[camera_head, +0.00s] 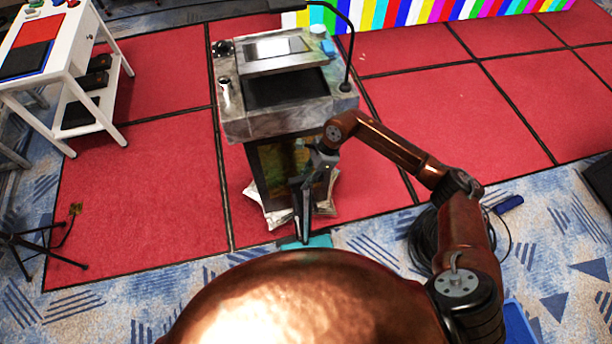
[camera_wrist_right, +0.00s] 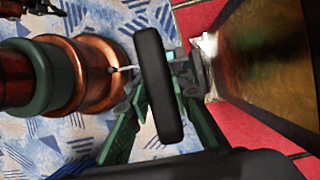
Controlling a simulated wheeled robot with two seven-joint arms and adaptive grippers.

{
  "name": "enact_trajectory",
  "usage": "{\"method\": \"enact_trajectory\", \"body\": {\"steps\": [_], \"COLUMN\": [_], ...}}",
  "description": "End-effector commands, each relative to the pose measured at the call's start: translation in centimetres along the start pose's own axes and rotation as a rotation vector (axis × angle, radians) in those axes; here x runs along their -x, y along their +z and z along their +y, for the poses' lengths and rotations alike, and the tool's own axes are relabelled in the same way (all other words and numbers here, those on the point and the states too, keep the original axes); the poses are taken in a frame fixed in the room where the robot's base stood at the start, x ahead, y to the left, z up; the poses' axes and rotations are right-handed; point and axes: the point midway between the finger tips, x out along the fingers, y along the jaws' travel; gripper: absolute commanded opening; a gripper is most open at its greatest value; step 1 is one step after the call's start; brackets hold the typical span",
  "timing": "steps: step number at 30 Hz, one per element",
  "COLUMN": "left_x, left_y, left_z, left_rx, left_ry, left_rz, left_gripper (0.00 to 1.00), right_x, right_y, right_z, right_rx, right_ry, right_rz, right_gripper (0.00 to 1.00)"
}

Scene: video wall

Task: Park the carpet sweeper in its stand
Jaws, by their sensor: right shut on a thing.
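The carpet sweeper shows in the head view as a dark upright handle (camera_head: 305,212) that runs down to a teal head (camera_head: 308,241) on the floor, partly hidden behind my copper body. My right gripper (camera_head: 307,179) is at the top of this handle, in front of the grey console. In the right wrist view, my right gripper's fingers (camera_wrist_right: 160,98) are shut on a black rounded grip (camera_wrist_right: 158,62), one on each side. I cannot make out the sweeper's stand in either view. My left gripper is not in view.
A grey console (camera_head: 290,123) stands on the red carpet, right behind the sweeper, with papers (camera_head: 270,210) around its foot. A white table (camera_head: 55,78) is at left and thin black legs (camera_head: 28,242) lower left. Coiled black cable (camera_head: 425,235) lies at right.

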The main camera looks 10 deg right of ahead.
Motion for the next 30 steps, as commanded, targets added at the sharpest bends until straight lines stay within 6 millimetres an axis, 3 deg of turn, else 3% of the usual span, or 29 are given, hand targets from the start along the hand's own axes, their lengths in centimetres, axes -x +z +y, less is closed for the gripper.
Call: {"method": "enact_trajectory", "body": {"steps": [12, 23, 24, 30], "left_x": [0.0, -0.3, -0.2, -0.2], "left_y": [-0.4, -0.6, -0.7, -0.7], "left_z": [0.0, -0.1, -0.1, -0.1], "left_rx": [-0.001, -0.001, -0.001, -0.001], "left_ry": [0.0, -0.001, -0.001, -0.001], "left_rz": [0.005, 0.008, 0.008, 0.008], "left_gripper": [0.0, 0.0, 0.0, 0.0], "right_x": [-3.3, -3.6, -3.7, -3.7], "right_y": [-1.2, -1.4, -1.6, -1.6], "right_z": [-0.2, -0.2, -0.1, -0.1], "right_rx": [0.0, 0.002, 0.001, 0.001], "right_ry": [-0.001, -0.003, -0.001, -0.001], "right_rz": [-0.006, -0.005, 0.0, 0.0], "right_gripper": [0.0, 0.0, 0.23, 0.36]}}
